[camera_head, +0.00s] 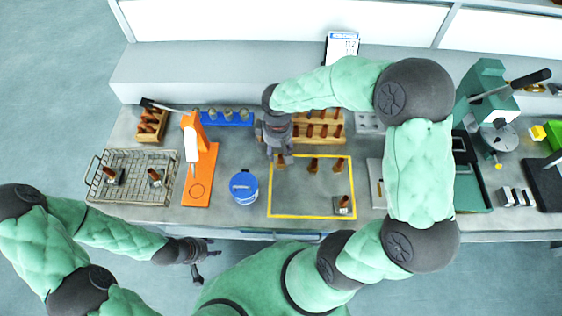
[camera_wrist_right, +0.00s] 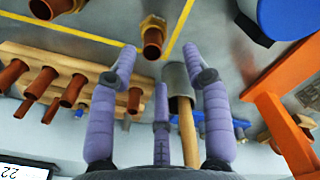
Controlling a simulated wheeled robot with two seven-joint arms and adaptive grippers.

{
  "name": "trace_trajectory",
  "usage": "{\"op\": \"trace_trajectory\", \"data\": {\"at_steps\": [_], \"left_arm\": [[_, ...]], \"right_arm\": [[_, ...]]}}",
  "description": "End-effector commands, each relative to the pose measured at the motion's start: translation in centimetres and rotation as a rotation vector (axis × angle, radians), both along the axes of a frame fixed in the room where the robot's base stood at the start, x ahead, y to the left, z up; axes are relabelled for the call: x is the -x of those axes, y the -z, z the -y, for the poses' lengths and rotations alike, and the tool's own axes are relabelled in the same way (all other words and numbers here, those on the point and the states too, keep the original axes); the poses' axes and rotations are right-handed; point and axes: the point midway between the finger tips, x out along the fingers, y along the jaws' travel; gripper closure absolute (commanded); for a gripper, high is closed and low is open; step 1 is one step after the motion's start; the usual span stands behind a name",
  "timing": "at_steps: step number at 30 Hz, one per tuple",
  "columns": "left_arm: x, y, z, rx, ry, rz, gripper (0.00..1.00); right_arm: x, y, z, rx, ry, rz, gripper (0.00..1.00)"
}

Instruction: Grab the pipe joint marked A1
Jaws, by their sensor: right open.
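Several brown pipe joints with brass-coloured collars stand in and around the yellow-taped square (camera_head: 310,217). One pipe joint (camera_head: 281,160) is right by my right gripper (camera_head: 276,152); I cannot read an A1 mark on any of them. In the right wrist view a pipe joint (camera_wrist_right: 152,40) lies just ahead, between the spread fingertips of my right gripper (camera_wrist_right: 159,50), which is open and holds nothing. My left gripper (camera_head: 207,261) is at the table's front edge, open and empty.
A wooden rack (camera_head: 320,140) holds several pipes behind the square. A blue round container (camera_head: 244,187) and an orange stand (camera_head: 199,180) are left of it. A wire basket (camera_head: 133,188) holds two joints. A green press (camera_head: 487,85) stands at right.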

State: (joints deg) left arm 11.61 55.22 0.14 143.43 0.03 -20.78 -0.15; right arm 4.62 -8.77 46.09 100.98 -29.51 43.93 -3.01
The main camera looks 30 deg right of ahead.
Motion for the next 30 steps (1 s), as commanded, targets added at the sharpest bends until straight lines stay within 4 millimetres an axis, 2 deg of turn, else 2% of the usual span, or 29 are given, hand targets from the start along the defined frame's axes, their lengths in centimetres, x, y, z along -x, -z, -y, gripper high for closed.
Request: {"op": "trace_trajectory", "data": {"at_steps": [11, 19, 24, 30], "left_arm": [[0.0, 0.9, 0.0, 0.0, 0.0, 0.0, 0.6], [0.0, 0.9, 0.0, 0.0, 0.0, 0.0, 0.6], [0.0, 0.9, 0.0, 0.0, 0.0, 0.0, 0.6], [0.0, 0.9, 0.0, 0.0, 0.0, 0.0, 0.6]], "right_arm": [[0.5, 4.7, 0.8, 0.0, -0.001, -0.003, 0.51], [0.4, 4.9, 0.8, 0.0, -0.001, 0.0, 0.51], [0.4, 4.9, 0.8, 0.0, -0.001, 0.0, 0.99], [0.4, 4.9, 0.8, 0.0, 0.0, 0.0, 1.0]]}}
